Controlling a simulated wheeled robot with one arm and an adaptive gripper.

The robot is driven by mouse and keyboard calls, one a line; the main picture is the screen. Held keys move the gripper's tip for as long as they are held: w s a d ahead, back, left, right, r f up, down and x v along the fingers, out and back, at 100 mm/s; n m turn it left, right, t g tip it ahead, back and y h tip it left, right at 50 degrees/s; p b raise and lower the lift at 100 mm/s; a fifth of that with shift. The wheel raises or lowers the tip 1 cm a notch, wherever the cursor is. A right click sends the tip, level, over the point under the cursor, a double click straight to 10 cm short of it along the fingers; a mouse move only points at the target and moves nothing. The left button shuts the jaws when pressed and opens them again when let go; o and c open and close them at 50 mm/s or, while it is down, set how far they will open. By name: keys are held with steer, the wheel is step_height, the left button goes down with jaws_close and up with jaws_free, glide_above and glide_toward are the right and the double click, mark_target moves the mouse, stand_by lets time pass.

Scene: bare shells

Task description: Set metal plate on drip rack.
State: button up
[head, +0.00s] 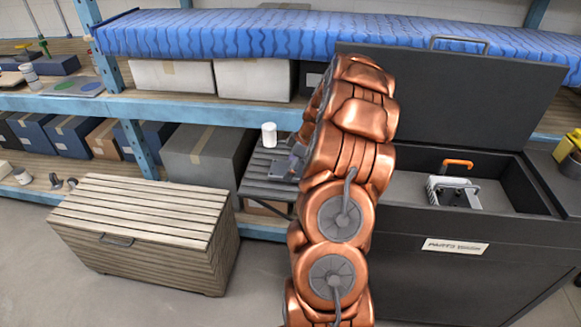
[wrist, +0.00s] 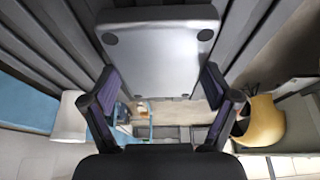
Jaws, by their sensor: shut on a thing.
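The metal plate (wrist: 160,45) is a flat grey piece with rounded corners and dark round spots. In the wrist view it spans the space between the two fingers of my gripper (wrist: 161,76), which is shut on it. In the head view, a small part of the plate (head: 281,171) shows left of my copper arm, over the dark slatted drip rack (head: 256,187). The rack's slats (wrist: 60,50) also show around the plate in the wrist view. I cannot tell whether the plate touches the slats. My arm hides much of the gripper and the rack's right side.
A white cup (head: 269,135) stands on the rack's far part, close to the plate. A slatted chest (head: 150,215) stands left. An open dark parts washer (head: 440,255) with a raised lid stands right. Shelves with boxes (head: 200,150) run behind. Floor is clear in front.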

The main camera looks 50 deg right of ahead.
steer(key=o, duration=1.3)
steer(key=shift+r, duration=0.1)
steer(key=shift+r+p, duration=0.15)
steer(key=shift+p, duration=0.25)
steer(key=shift+s+d+r+b, duration=0.1)
steer(key=shift+d+r+b, duration=0.1)
steer(key=shift+b, duration=0.15)
steer(key=shift+b+v, duration=1.6)
steer(key=shift+v, duration=4.05)
